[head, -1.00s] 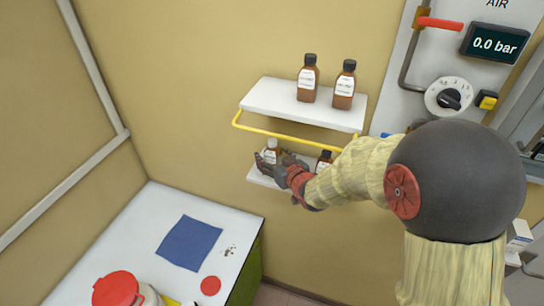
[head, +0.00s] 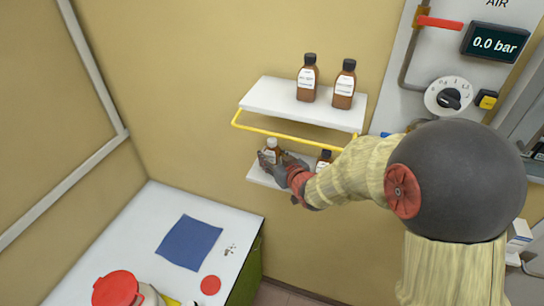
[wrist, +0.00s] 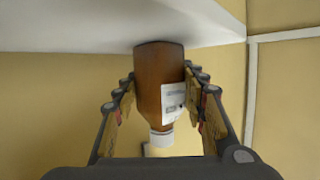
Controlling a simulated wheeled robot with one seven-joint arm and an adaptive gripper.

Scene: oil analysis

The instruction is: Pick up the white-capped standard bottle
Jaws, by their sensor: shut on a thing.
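The white-capped brown bottle (head: 271,151) is at the left part of the lower shelf (head: 261,178) in the head view. My gripper (head: 271,160) reaches in from the right and is shut on it. In the wrist view the bottle (wrist: 152,85) is between the two fingers of my gripper (wrist: 160,80), its white cap at the bottom of the picture and its label to the right. Its base meets the white shelf surface (wrist: 70,25) in that picture; I cannot tell whether there is a small gap.
A dark-capped bottle (head: 324,160) stands on the lower shelf, right of my gripper. Two dark-capped bottles (head: 307,80) (head: 344,86) stand on the upper shelf (head: 268,97), which overhangs with a yellow rail (head: 285,135). A white table (head: 150,235) is below left.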

